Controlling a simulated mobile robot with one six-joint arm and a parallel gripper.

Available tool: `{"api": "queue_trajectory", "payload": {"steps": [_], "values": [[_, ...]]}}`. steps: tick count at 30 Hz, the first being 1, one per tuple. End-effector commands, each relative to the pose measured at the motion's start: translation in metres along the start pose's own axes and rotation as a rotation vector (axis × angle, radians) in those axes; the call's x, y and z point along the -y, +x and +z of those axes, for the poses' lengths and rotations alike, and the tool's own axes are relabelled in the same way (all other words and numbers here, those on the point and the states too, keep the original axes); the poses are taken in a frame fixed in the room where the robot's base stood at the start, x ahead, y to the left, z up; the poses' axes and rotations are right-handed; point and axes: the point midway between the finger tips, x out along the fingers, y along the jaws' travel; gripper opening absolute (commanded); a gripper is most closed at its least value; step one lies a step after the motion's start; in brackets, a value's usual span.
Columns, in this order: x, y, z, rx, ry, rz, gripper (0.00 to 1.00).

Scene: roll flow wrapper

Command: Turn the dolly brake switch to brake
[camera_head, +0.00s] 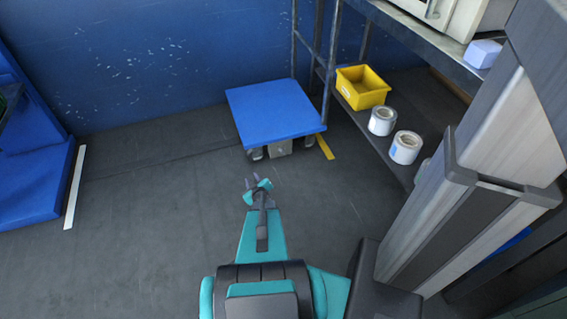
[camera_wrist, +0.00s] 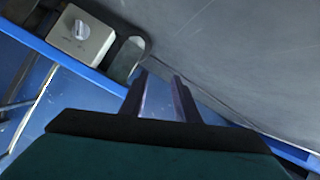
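The dolly (camera_head: 275,110) has a flat blue top and stands on the floor by the shelf rack. A beige switch box (camera_head: 279,148) sits under its front edge, between the casters. Small marks beside the knob are too small to read. My gripper (camera_head: 252,182) is in front of the dolly, apart from the box. In the wrist view its two fingers (camera_wrist: 160,82) are spread with nothing between them.
A grey caster (camera_head: 255,153) is left of the box. The metal rack at the right holds a yellow bin (camera_head: 362,87) and white rolls (camera_head: 405,147). A yellow strip (camera_head: 325,147) marks the floor by the dolly.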

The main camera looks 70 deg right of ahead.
Motion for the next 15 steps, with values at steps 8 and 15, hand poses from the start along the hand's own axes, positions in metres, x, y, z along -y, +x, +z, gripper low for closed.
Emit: {"api": "queue_trajectory", "payload": {"steps": [8,15], "values": [[-0.067,0.014,0.044,-0.159,-0.014,0.094,0.29],[-0.118,0.008,0.08,-0.292,-0.041,0.163,0.29]]}}
